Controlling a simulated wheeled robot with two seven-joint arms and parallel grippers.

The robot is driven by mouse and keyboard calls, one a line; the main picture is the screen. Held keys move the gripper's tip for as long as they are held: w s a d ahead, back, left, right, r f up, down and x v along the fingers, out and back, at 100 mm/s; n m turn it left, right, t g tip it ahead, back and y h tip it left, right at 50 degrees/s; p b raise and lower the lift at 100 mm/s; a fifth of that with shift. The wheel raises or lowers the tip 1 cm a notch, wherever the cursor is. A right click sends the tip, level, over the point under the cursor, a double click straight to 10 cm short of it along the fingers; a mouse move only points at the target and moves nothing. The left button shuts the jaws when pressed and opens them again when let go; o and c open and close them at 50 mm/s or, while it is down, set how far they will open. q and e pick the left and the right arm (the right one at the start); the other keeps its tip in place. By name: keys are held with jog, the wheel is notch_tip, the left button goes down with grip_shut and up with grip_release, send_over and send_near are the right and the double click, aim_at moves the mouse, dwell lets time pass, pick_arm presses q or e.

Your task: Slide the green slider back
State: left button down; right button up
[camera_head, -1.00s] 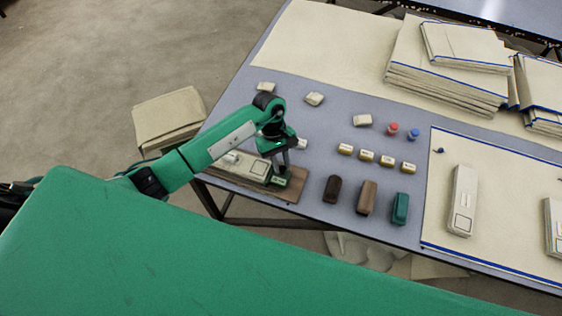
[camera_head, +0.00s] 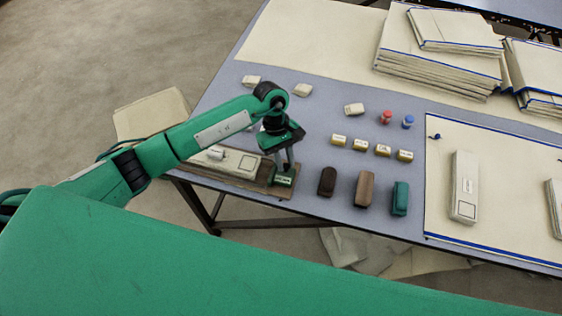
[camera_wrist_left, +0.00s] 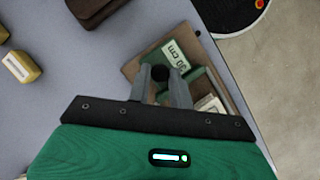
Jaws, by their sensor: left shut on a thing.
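The green slider (camera_head: 284,180) sits at the right end of a brown wooden board (camera_head: 236,182) near the table's front edge. My left gripper (camera_head: 285,166) reaches down onto the slider from above. In the left wrist view its two fingers (camera_wrist_left: 161,76) are close together on a dark round part of the slider, which they partly hide. A pale block (camera_head: 232,162) lies on the board left of the slider. My right gripper is not in view.
Dark, brown and green blocks (camera_head: 400,198) stand right of the board. Several small gold-banded blocks (camera_head: 382,150) and red and blue pieces (camera_head: 386,117) lie behind them. Folded cloth stacks (camera_head: 440,65) fill the back right. The table's front edge is close to the board.

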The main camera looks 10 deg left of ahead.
pick_arm(q)
jog(key=shift+w+d+r, duration=0.1)
jog(key=shift+d+r, duration=0.1)
jog(key=shift+d, duration=0.05)
jog(key=c, duration=1.5)
grip_release()
jog(key=shift+o, duration=1.2)
jog(key=shift+d+f, duration=0.1)
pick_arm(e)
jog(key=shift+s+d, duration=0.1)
pick_arm(q)
jog(key=shift+a, duration=0.2)
jog(key=b+v, duration=0.2)
jog(key=v, duration=1.1)
jog(key=shift+r+b, duration=0.35)
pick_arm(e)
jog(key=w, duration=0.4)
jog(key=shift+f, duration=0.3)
pick_arm(q)
jog(key=shift+w, duration=0.1)
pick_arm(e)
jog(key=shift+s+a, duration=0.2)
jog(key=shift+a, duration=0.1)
